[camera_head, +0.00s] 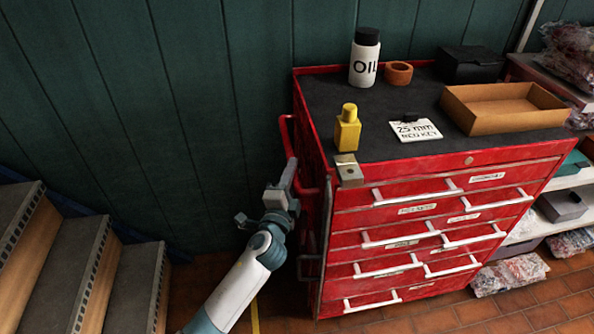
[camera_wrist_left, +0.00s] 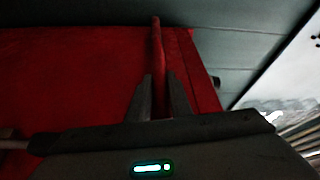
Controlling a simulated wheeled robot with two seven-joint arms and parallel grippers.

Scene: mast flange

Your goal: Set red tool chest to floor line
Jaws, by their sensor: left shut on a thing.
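The red tool chest (camera_head: 440,240) stands against the dark green wall, with white-handled drawers at its front, all of them shut. A red side handle (camera_head: 288,140) sticks out from its left side. My left gripper (camera_head: 290,172) is at this handle. In the left wrist view the two fingers (camera_wrist_left: 158,100) are closed around the red handle bar (camera_wrist_left: 157,55), with the chest's red side (camera_wrist_left: 70,75) behind it. A yellow floor line (camera_head: 255,315) shows partly on the tiles left of the chest; my left arm hides some of it. My right gripper is not in view.
On the chest top stand an oil bottle (camera_head: 364,58), a yellow bottle (camera_head: 347,128), a tape roll (camera_head: 398,73), a card (camera_head: 415,130), a wooden tray (camera_head: 504,105) and a black box (camera_head: 469,64). Stairs (camera_head: 75,260) lie left. Shelves with bags (camera_head: 510,273) stand close on the right.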

